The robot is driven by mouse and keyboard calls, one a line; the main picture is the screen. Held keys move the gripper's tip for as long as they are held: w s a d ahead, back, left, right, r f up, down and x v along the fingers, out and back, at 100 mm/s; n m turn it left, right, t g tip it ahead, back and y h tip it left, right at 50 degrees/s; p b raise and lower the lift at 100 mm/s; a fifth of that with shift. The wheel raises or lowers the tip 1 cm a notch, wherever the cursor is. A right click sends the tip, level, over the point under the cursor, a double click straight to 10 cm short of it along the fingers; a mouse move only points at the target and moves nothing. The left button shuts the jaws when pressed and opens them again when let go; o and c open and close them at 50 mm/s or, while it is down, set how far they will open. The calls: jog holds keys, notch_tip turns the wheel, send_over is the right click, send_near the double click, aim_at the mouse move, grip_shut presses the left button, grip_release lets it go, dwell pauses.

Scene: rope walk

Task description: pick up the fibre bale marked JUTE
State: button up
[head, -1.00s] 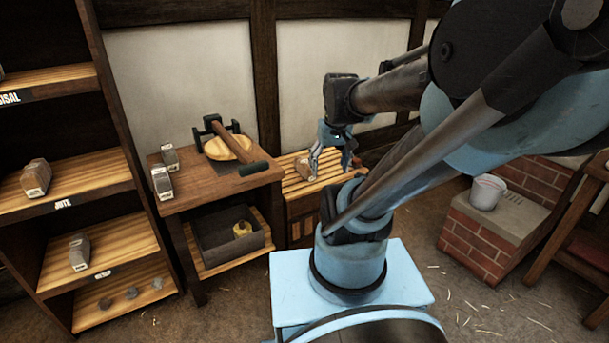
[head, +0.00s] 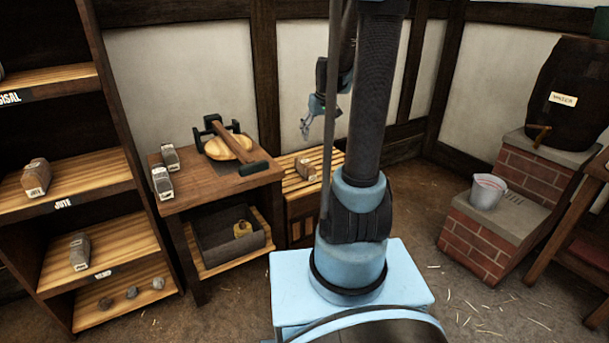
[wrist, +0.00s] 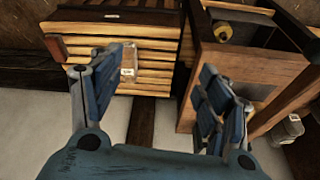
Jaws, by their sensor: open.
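A brown bale (head: 311,168) with a pale tag lies on the slatted top of a low wooden stand (head: 292,190). It also shows in the wrist view (wrist: 129,66); its tag is too small to read surely. A similar brown bale (head: 36,178) sits on the left rack, above a shelf label reading JUTE (head: 62,203). My gripper (head: 306,128) is open and empty, raised above the slatted stand and apart from the bale. In the wrist view its fingers (wrist: 158,80) are spread, with the bale beyond them, nearer the left finger.
A workbench (head: 205,187) beside the stand bears two grey bales (head: 163,182) and a wooden tool (head: 230,146); a dark box (head: 222,248) is below. A grey bale (head: 79,252) is on the rack. Brick steps (head: 480,238) with a bucket (head: 487,193) and barrel (head: 562,90) stand right.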

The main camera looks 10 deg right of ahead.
jog(key=w+d+f, duration=0.1)
jog(key=w+f, duration=0.5)
jog(key=w, duration=0.7)
jog(key=n, duration=0.2)
send_near(306, 167)
jog(key=shift+t+y, duration=0.4)
jog(key=shift+s+d+f+x, duration=0.1)
jog(key=shift+s+x, duration=0.05)
jog(key=shift+x, duration=1.65)
jog(key=shift+s+d+f+x, duration=0.1)
jog(key=shift+s+x, duration=0.1)
jog(key=shift+x, duration=1.55)
jog(key=shift+s+d+x, duration=0.1)
jog(key=shift+s+x, duration=0.05)
jog(key=shift+x, duration=1.65)
jog(key=shift+c, duration=0.2)
jog(key=c, duration=1.3)
jog(key=shift+r, duration=0.15)
